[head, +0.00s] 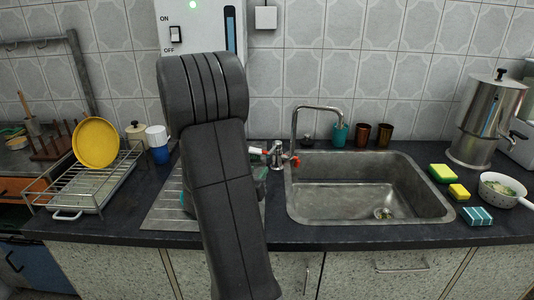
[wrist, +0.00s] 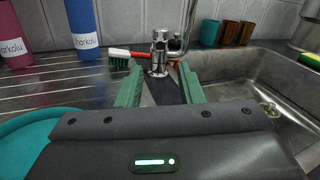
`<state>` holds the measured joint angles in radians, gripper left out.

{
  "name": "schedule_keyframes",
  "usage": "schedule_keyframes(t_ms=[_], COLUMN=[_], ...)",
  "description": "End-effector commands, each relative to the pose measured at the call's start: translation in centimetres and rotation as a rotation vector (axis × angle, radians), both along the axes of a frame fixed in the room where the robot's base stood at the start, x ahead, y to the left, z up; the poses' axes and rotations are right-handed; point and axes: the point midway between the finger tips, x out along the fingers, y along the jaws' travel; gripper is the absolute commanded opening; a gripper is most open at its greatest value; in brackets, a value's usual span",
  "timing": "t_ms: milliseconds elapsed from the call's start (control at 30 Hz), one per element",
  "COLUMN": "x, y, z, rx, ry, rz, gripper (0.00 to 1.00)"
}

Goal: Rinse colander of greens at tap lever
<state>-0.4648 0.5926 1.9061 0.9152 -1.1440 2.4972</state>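The white colander (head: 497,190) with greens (head: 500,187) in it stands on the counter right of the sink (head: 370,212), its handle pointing right. The tap (head: 277,155) stands at the sink's left rear, its spout arching over the basin; no water shows. In the head view my arm hides most of the gripper.
A teal round item (wrist: 30,135) is close at lower left. Sponges (head: 442,173) lie between sink and colander. Cups (head: 363,134) stand behind the sink. A steel urn (head: 485,120) stands at right rear.

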Motion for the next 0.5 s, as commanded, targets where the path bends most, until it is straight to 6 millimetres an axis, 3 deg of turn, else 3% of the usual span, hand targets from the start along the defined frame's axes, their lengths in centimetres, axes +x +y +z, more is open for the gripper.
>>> schedule_keyframes(t_ms=[300, 500], x=[6.4, 9.6], y=[-2.4, -3.5], z=[0.2, 0.1], rx=[-0.003, -0.002], ry=[0.002, 0.002], rz=[-0.002, 0.000], gripper=[0.34, 0.34])
